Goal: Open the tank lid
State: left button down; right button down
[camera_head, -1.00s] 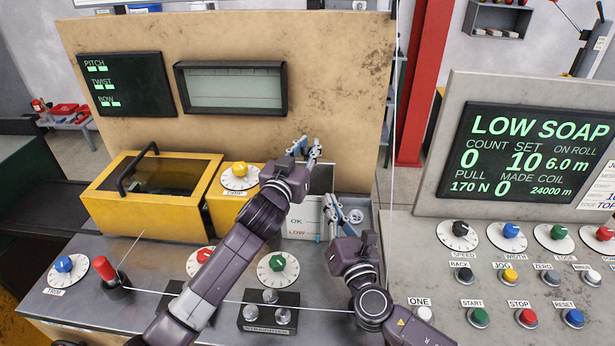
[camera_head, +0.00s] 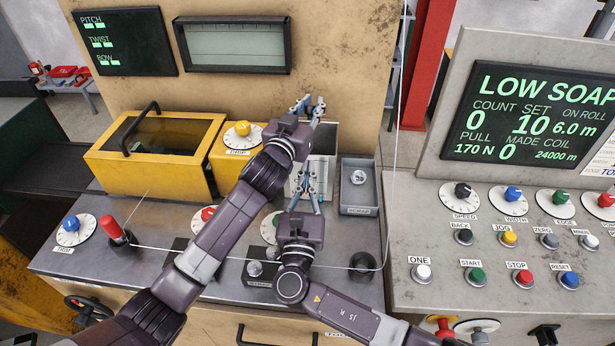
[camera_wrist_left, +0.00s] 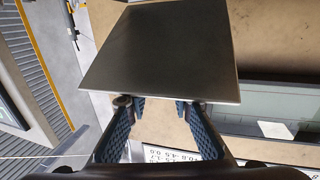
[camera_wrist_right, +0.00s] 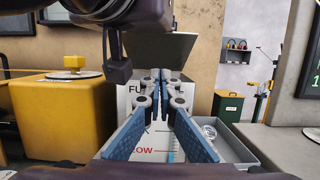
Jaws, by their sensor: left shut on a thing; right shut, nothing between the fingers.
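The tank is a pale box with a FULL/OK/LOW level gauge. Its front (camera_wrist_right: 150,142) shows in the right wrist view behind my right fingers; arms mostly cover it in the head view. The lid is a dark flat plate (camera_wrist_left: 160,50), filling the upper middle of the left wrist view; it also shows tilted above the tank in the right wrist view (camera_wrist_right: 160,48). My left gripper (camera_head: 308,106) is shut on the lid at its near edge. My right gripper (camera_head: 306,170) is shut and empty, in front of the gauge, its fingertips (camera_wrist_right: 160,80) just below the lid.
A yellow box with a dark window and handle (camera_head: 150,165) stands left, beside a yellow dial housing (camera_head: 232,160). A grey tray (camera_head: 358,205) sits right of the tank. A thin wire runs across the console past a red-handled lever (camera_head: 115,230). The button panel (camera_head: 500,245) is at right.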

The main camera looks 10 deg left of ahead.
pick_arm(q)
jog(key=shift+a, duration=0.1)
pick_arm(e)
jog(key=x, duration=0.2)
jog(key=r+x, duration=0.1)
jog(key=x, duration=0.4)
jog(key=shift+r, duration=0.4)
jog(key=shift+w+r, duration=0.3)
jog(key=shift+r, duration=0.25)
